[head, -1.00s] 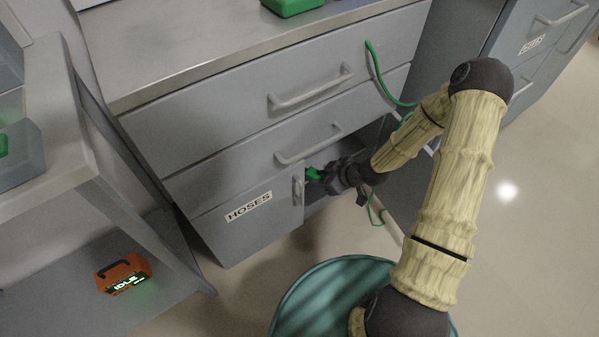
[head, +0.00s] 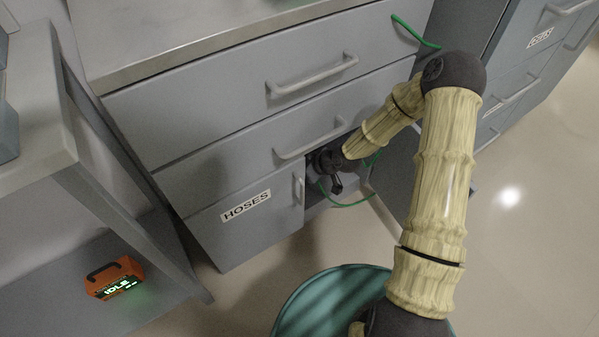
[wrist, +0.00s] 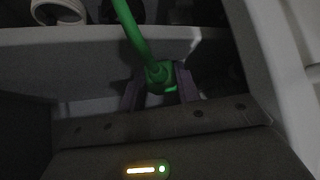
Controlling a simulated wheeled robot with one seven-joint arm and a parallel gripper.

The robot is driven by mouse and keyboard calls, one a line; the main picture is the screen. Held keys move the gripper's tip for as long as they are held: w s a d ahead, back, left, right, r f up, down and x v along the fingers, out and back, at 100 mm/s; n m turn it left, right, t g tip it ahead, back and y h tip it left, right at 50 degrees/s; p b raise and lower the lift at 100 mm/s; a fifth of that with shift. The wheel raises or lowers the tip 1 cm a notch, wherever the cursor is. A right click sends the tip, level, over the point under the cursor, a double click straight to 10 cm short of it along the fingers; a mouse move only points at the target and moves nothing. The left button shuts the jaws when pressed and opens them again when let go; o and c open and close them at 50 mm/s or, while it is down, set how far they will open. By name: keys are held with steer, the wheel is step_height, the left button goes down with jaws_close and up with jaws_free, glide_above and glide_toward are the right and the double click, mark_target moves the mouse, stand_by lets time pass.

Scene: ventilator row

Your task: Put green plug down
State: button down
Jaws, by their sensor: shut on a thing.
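The green plug (wrist: 160,78) is between the two fingers of my gripper (wrist: 160,92) in the wrist view, with its green hose (wrist: 131,28) rising from it. My gripper is shut on it. In the head view my gripper (head: 322,168) reaches into the dark opening beside the HOSES front (head: 235,225), and the plug is hidden there. The green hose (head: 412,32) also hangs over the drawer's right end and loops below my wrist. I cannot tell whether the plug touches a surface.
A grey ledge (wrist: 95,60) crosses the wrist view, with a white ring-shaped part (wrist: 58,12) beyond it. Drawers with handles (head: 312,75) stand above the opening. An orange IDLE device (head: 117,278) sits on the low shelf at left. Open floor lies at right.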

steer(key=shift+d+f, duration=0.1)
steer(key=shift+d, duration=0.15)
steer(key=shift+f, duration=0.1)
steer(key=c, duration=1)
jaws_free()
steer(key=shift+r, duration=0.25)
steer(key=p+v, duration=0.6)
steer(key=v, duration=0.5)
steer(key=shift+s+d+r, duration=0.2)
steer(key=shift+r, duration=0.05)
